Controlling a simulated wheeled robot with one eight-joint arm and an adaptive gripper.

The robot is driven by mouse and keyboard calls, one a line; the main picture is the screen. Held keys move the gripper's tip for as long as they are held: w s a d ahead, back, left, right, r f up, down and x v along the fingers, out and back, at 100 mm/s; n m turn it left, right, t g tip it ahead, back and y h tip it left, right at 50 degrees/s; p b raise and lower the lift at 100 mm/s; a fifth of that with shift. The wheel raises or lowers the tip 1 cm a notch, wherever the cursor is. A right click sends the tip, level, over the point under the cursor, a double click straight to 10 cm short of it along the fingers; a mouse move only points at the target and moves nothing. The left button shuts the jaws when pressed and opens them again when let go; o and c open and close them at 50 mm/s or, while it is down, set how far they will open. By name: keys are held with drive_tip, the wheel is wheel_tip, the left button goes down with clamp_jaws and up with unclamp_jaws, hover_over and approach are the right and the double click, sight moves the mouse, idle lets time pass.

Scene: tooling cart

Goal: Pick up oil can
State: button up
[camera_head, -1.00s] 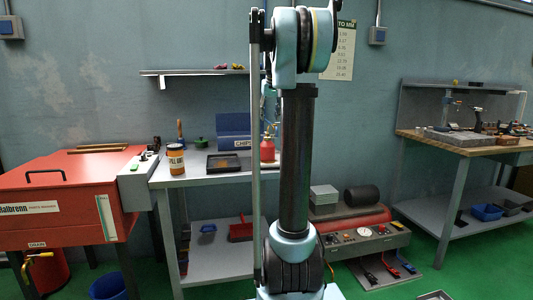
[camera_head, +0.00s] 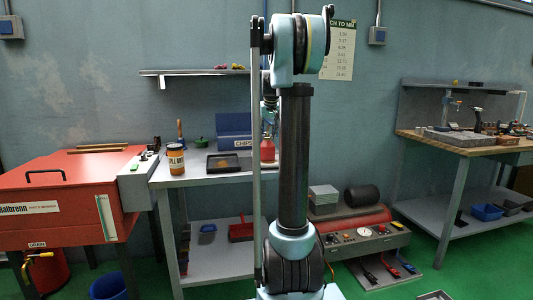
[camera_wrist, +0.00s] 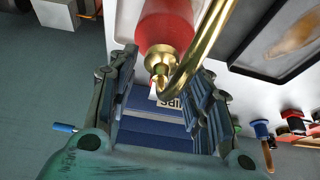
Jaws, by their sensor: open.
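The oil can (camera_head: 267,151) is red and stands on the grey cart top, partly hidden behind my arm in the head view. In the wrist view its red body (camera_wrist: 166,25) is at top centre, with a brass collar and a curved brass spout. My gripper (camera_wrist: 167,68) is open, with one finger on each side of the collar and spout in that view. I cannot tell whether either finger touches the can. In the head view my gripper is mostly hidden behind my arm, just above the can.
A wall shelf (camera_head: 190,72) hangs above. A red parts washer (camera_head: 60,190) stands at left.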

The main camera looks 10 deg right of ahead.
clamp_jaws()
